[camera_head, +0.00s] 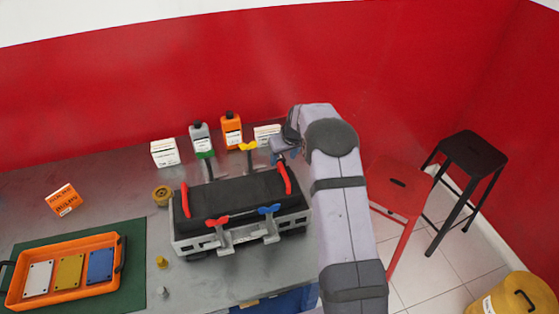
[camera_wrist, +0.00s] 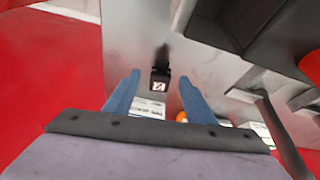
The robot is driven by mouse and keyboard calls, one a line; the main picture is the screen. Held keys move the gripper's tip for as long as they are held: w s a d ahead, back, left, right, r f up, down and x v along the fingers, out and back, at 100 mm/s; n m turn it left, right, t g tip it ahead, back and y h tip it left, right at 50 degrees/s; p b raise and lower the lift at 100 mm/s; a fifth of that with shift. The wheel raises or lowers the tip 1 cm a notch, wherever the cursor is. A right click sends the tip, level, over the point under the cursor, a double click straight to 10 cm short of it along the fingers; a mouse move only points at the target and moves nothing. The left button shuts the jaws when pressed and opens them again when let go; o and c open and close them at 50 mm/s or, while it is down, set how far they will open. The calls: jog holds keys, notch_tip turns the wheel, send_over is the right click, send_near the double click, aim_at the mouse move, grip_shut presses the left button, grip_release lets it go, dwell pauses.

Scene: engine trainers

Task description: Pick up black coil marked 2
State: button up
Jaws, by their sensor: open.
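The black coil (camera_wrist: 160,77) shows in the wrist view as a small dark block with a white label. The mark on the label looks like a 2. My gripper (camera_wrist: 159,78) is open, with its two blue fingers apart. The coil appears in the gap between the fingertips, one finger on each side; I see no contact and cannot tell the depth between them. In the head view my gripper (camera_head: 284,150) is partly hidden by my arm, behind the right end of the engine trainer (camera_head: 240,196). I cannot make out the coil in that view.
The engine trainer has red handles and coloured clamps. Behind it stand an orange bottle (camera_head: 231,131), a grey bottle (camera_head: 199,138) and white boxes (camera_head: 165,153) (camera_head: 267,134). An orange tray (camera_head: 66,240) lies at left. The red wall (camera_head: 150,90) is close behind the table.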

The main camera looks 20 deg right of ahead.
aim_at(282, 161)
jog(key=shift+p+x, duration=1.1)
jog(key=shift+x, duration=1.35)
jog(key=shift+a, duration=0.1)
jog(key=c, duration=1.2)
